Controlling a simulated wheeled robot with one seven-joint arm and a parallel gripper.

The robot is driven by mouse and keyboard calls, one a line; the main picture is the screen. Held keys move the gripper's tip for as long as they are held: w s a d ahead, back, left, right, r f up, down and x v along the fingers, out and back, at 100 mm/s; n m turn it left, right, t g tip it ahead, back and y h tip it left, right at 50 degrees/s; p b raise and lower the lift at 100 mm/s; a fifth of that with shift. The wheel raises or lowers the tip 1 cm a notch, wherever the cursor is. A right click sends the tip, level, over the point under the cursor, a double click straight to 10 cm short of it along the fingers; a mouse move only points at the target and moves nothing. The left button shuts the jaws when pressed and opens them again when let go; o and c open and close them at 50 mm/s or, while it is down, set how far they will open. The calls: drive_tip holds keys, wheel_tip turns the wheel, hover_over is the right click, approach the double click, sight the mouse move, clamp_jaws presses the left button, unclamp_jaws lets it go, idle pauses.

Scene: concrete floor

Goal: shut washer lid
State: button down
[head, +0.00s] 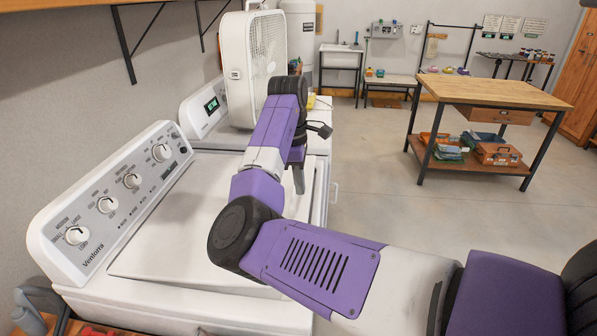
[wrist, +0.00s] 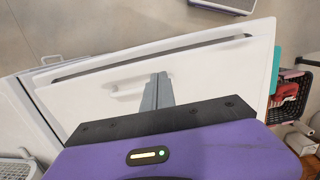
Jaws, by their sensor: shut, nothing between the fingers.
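The white washer (head: 75,259) with knobs on its sloped console stands at the left in the head view. Its lid (head: 165,235) lies down over the top, flat or nearly flat; my arm hides its right part, so I cannot tell if it is fully seated. My gripper (head: 299,180) points down over the right side of the machine, its fingers partly hidden by my arm. In the wrist view the gripper (wrist: 158,90) is shut and empty in front of a white panel (wrist: 110,95) with a dark slit along it. Contact with the panel cannot be told.
A second white machine (head: 190,112) with a green display stands behind the washer, with a box fan (head: 254,62) on top. A wooden workbench (head: 495,92) stands at the right. The concrete floor (head: 390,205) between is clear. A dark basket (wrist: 290,98) shows in the wrist view.

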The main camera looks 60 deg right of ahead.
sight(303, 213)
drive_tip(key=f, duration=0.4)
drive_tip(key=f+p, duration=0.1)
drive_tip(key=f, duration=0.2)
drive_tip(key=shift+s+d, duration=0.1)
drive_tip(key=shift+s, duration=0.2)
